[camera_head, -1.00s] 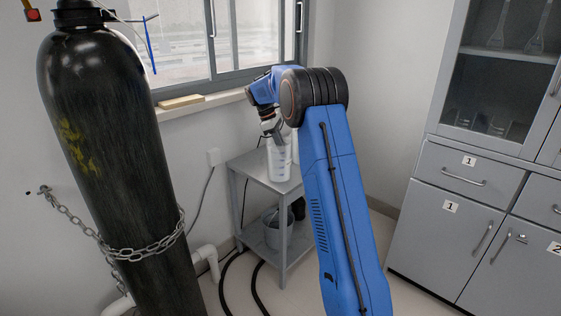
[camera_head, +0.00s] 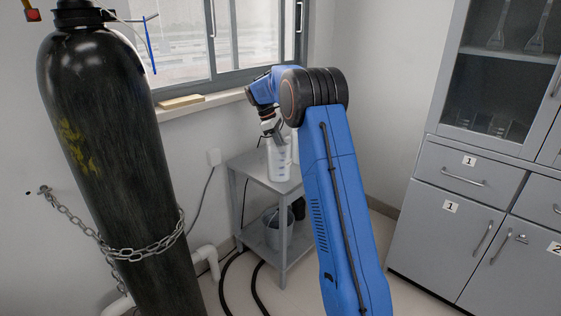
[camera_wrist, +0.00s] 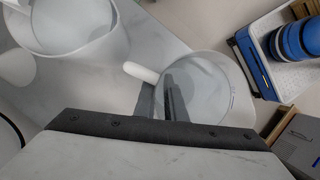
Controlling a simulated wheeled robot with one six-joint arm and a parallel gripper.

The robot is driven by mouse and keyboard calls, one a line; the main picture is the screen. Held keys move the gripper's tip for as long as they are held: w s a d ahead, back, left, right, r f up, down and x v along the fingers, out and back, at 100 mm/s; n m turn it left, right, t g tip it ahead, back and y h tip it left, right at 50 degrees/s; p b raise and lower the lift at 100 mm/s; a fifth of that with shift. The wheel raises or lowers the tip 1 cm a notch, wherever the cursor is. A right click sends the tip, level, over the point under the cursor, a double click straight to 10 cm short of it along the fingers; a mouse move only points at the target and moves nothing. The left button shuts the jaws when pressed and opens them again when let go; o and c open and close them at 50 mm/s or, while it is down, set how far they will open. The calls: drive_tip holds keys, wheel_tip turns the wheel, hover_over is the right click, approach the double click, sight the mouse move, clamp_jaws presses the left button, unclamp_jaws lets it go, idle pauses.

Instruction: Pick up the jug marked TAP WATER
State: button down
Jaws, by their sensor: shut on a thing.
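A translucent white jug (camera_head: 279,161) stands on the top of a small grey cart. My gripper (camera_head: 273,130) is at the jug's upper part, pointing down. In the wrist view the fingers (camera_wrist: 168,102) are shut at the near side of the jug (camera_wrist: 211,82), by its rim and white handle (camera_wrist: 140,72). Which part they clasp I cannot tell. A second white jug (camera_wrist: 108,45) with a handle stands to the left in that view, apart from the fingers. No TAP WATER marking is readable on either.
The grey cart (camera_head: 247,166) stands by the wall below the window, with a bucket (camera_head: 274,229) on its lower shelf. A black gas cylinder (camera_head: 110,150) with a chain stands left. Grey cabinets (camera_head: 440,230) stand right. A blue-and-white device (camera_wrist: 285,55) is beyond the jug.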

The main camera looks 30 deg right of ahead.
drive_tip(key=shift+r, duration=0.15)
idle(0.5)
wheel_tip(320, 180, up, 10)
drive_tip(key=shift+f, duration=0.2)
idle(1.0)
drive_tip(key=shift+r, duration=0.1)
